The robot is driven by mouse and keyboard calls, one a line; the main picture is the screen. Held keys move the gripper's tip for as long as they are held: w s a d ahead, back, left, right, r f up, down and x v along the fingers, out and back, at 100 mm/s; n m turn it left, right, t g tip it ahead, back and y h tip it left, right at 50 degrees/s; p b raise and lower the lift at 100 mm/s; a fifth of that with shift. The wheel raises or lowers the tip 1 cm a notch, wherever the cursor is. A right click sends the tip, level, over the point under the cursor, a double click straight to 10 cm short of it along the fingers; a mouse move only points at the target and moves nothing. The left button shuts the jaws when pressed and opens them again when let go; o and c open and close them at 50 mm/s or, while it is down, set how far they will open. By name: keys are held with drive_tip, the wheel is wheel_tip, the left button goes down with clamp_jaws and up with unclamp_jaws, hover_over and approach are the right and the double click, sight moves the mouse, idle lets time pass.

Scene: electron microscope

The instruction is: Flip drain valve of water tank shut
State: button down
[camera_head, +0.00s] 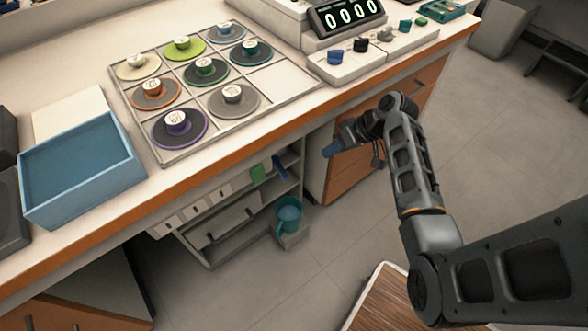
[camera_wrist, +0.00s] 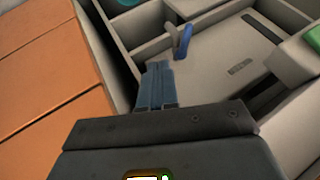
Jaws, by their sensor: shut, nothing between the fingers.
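A blue lever, which looks like the drain valve (camera_head: 279,168), is on a grey unit under the counter. In the wrist view the blue lever (camera_wrist: 183,41) stands tilted beside a grey stub. I take the pale grey unit (camera_head: 236,222) to be the water tank, but cannot be sure. My gripper (camera_head: 331,151) is right of the lever in the head view. In the wrist view my gripper (camera_wrist: 159,68) is shut and empty, its blue fingertips just short of the lever. I see a small gap in the picture; the depth between them is unclear.
A teal cup (camera_head: 289,214) stands at the unit's lower right. A green part (camera_head: 257,173) is left of the lever. Orange drawers (camera_head: 352,172) flank the opening, and the counter edge (camera_head: 215,165) overhangs it.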

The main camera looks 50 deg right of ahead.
sight(280, 167)
drive_tip(key=shift+f, duration=0.1)
drive_tip(key=w+a+f+b, duration=0.2)
drive_tip(key=w+a+f, duration=0.4)
drive_tip(key=w+f, duration=0.1)
drive_tip(key=shift+f, duration=0.4)
drive_tip(key=shift+w+a, duration=0.1)
